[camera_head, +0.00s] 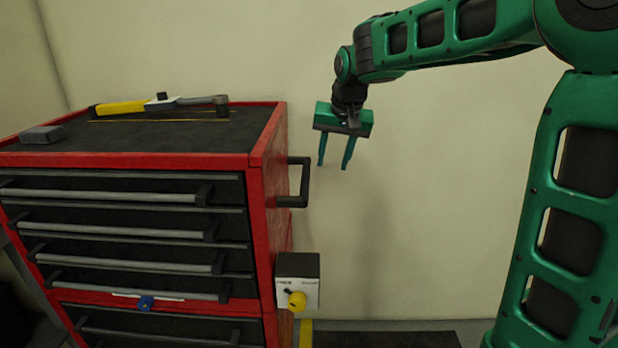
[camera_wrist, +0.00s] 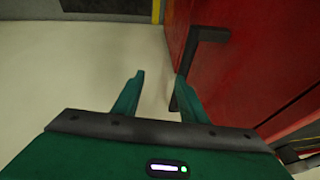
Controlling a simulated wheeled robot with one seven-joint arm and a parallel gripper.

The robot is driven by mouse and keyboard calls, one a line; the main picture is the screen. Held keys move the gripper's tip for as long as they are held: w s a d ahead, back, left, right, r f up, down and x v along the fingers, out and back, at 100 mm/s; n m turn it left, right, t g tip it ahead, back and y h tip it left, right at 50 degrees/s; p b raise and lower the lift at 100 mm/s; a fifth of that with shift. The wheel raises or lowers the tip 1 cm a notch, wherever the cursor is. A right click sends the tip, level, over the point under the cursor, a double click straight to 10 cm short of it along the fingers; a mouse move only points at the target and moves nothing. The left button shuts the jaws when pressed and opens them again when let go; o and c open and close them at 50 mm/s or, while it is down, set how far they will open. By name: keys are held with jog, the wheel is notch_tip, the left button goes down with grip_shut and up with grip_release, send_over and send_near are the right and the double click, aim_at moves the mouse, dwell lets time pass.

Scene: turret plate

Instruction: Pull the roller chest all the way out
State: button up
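The red roller chest (camera_head: 262,210) with dark drawers stands at the left in the head view. Its side also shows at the right of the wrist view (camera_wrist: 262,60). A black handle (camera_head: 304,182) sticks out from its right side. The handle also shows in the wrist view (camera_wrist: 198,38), just beyond my fingertips. My gripper (camera_head: 334,165) is open and empty. Its fingers point down, to the right of the handle in the head view. In the wrist view my gripper (camera_wrist: 158,78) has its right finger close to the handle; I cannot tell whether they touch.
A torque wrench with a yellow grip (camera_head: 122,108) and a grey block (camera_head: 42,134) lie on the chest top. A box with a yellow knob (camera_head: 297,300) is on the chest's right side. A pale wall (camera_head: 430,180) stands behind. A dark mat (camera_head: 385,339) lies on the floor.

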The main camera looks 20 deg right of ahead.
send_near(306, 178)
jog(key=shift+t+y, duration=0.3)
jog(key=x, duration=0.8)
jog(key=shift+s+d+f, duration=0.15)
jog(key=shift+d+f, duration=0.05)
jog(key=shift+f, duration=0.25)
